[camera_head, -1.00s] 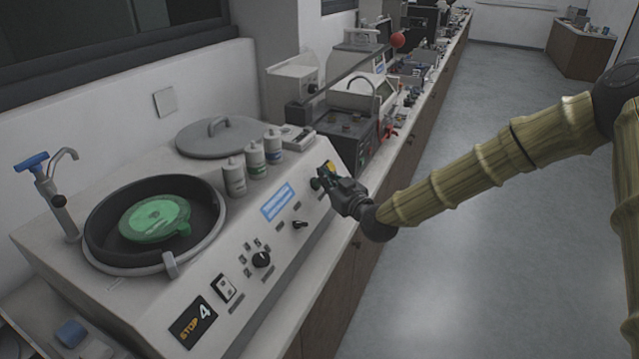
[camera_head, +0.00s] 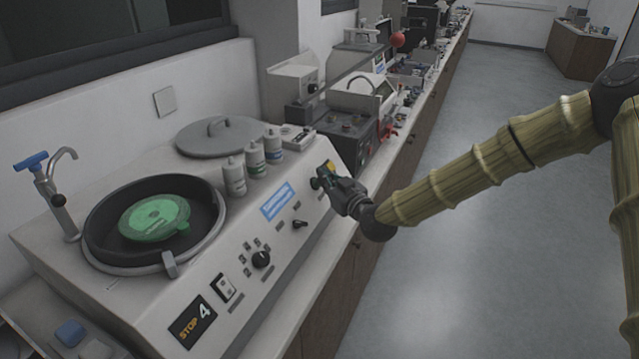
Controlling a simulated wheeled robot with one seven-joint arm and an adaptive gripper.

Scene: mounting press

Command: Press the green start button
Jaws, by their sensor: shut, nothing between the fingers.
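My gripper (camera_head: 322,182) is shut and empty at the far right end of the sloped front panel of a pale bench machine (camera_head: 215,262). Its fingertips are at the panel face, beside a small yellow-marked label (camera_head: 328,168). A little green shows right around the fingertips, but the gripper hides most of that spot. I cannot tell whether this green is the start button, or whether the fingertips touch or press it.
The machine carries a dark bowl with a green disc (camera_head: 155,218), several bottles (camera_head: 254,158), a round lid (camera_head: 220,136), and a black STOP label (camera_head: 192,322). A dark machine (camera_head: 340,130) stands behind my gripper. The floor (camera_head: 480,270) at right is clear.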

